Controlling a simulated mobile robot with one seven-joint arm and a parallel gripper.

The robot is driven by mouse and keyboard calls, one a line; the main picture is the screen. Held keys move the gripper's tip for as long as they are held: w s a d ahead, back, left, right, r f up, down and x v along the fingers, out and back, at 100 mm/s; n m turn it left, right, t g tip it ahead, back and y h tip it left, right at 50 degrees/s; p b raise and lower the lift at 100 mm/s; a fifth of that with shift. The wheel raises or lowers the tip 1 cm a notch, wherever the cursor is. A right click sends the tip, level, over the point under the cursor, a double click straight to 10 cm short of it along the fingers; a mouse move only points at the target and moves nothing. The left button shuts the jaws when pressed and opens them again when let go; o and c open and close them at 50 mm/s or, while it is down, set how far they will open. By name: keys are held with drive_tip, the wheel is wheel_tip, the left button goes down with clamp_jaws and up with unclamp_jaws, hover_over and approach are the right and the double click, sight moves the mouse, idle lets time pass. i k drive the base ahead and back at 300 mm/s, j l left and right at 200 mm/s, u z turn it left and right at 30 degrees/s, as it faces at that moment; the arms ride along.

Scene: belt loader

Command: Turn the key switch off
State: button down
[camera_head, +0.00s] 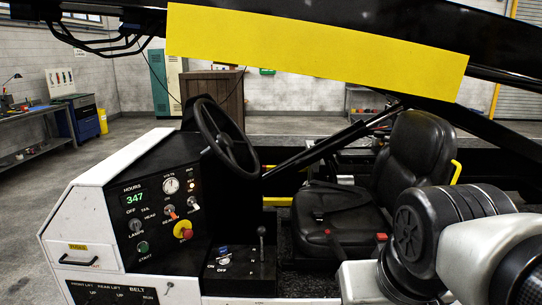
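A dark control panel (160,232) faces me on the white cab housing at left. It carries a lamp knob (136,225), toggle switches (193,203), a green start button (142,247) and a red-and-yellow stop button (183,230). The hours display reads 347 in green and a small orange light is lit. A lower black box (240,266) beside it has a small blue part (223,250) near ON and OFF lettering. I cannot clearly make out which control is the key switch or its position. My white-and-black arm fills the lower right; my gripper does not show.
A black steering wheel (227,138) and a black lever (262,240) stand near the controls. A black seat (414,160) is at right. A yellow-faced boom (310,47) crosses overhead. Open floor (30,215) lies at left, before a workbench (35,120).

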sight(224, 260)
drive_tip(key=i+j, duration=0.85)
